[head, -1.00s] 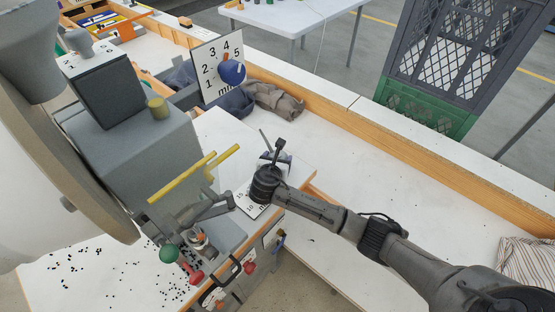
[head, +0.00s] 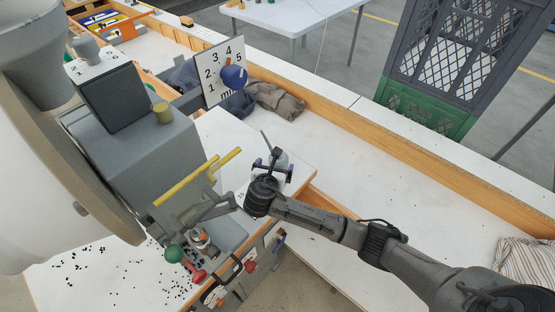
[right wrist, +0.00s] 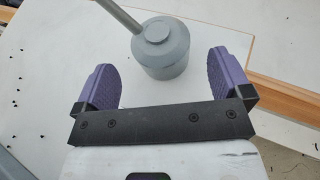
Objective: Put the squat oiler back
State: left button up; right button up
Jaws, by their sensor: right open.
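The squat oiler (head: 281,157) is a grey can with a thin spout, standing on the white bench top near its wooden corner. In the right wrist view the oiler (right wrist: 161,50) is upright, with its spout pointing up and left. My right gripper (head: 273,168) is open just in front of the oiler. Its two purple fingers lie to either side of the can in the wrist view, with visible gaps, and the can appears a little beyond the palm. The gripper partly hides the oiler in the head view. My left gripper is not in view.
The grey press (head: 140,150) with yellow handles (head: 190,180) stands left of the gripper. Small black bits (head: 110,270) litter the bench. The bench to the right is mostly clear.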

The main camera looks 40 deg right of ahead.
jog(key=p+v, duration=0.1)
jog(key=v, duration=0.5)
jog(key=shift+s+a+r, duration=0.1)
jog(key=shift+s+a, duration=0.15)
dwell(0.3)
